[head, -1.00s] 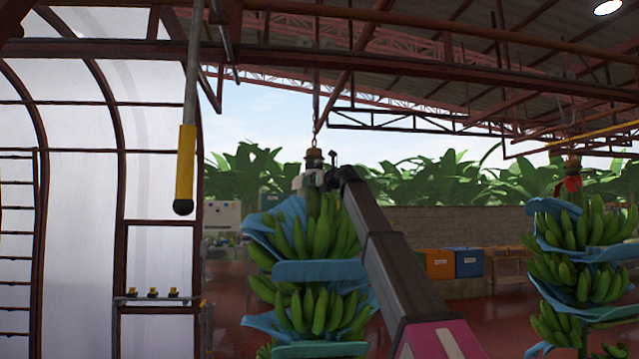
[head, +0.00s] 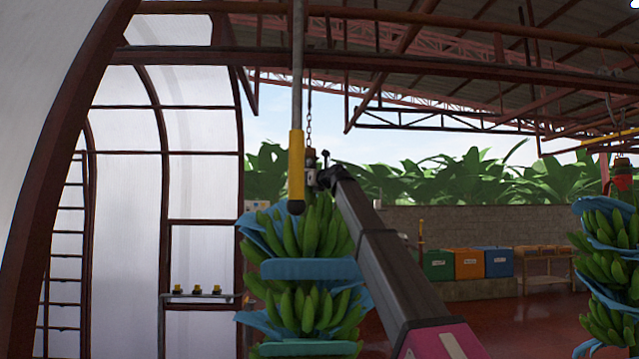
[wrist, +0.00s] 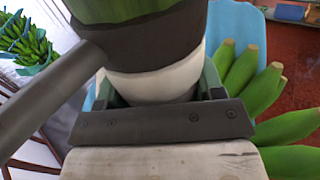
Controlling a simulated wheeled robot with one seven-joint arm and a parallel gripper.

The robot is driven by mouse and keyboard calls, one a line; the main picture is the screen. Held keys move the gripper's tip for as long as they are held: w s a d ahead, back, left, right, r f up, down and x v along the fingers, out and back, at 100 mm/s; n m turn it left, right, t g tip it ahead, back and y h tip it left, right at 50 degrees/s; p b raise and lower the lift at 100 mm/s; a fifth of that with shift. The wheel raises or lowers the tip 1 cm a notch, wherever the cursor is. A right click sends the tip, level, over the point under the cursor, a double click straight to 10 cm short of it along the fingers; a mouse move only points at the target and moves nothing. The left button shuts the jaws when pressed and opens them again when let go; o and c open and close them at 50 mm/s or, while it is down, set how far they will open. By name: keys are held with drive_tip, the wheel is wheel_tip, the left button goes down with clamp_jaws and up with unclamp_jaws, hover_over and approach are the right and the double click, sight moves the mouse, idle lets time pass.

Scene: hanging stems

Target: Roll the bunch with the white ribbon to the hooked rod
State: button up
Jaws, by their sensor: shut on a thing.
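The held banana bunch (head: 310,235) hangs from a chain in the head view, with blue sheets between its green hands. The white ribbon (wrist: 155,82) wraps its stem in the wrist view, below a dark band. My gripper (head: 320,180) is shut on this stem, and its jaws (wrist: 158,95) flank the ribbon in the wrist view. The hooked rod (head: 297,110) hangs down with a yellow grip (head: 297,165). Its lower end overlaps the left side of the bunch top in the picture, in front of it; I cannot tell whether they touch. Its hook is not visible.
Another bunch (head: 608,240) with a red ribbon (head: 621,166) hangs at the right. A curved panelled wall (head: 125,130) and a small shelf (head: 200,297) stand at left. Coloured bins (head: 468,263) line the back wall. Red floor between is clear.

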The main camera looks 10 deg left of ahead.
drive_tip(key=shift+s+a, duration=0.2)
drive_tip(key=shift+a, duration=0.55)
drive_tip(key=shift+s+a, duration=0.2)
drive_tip(key=shift+a, duration=0.55)
drive_tip(key=o, duration=1.3)
drive_tip(key=shift+c, duration=0.2)
drive_tip(key=shift+s, duration=0.1)
drive_tip(key=v, duration=1)
drive_tip(key=shift+s+d, duration=0.2)
drive_tip(key=shift+d, duration=0.05)
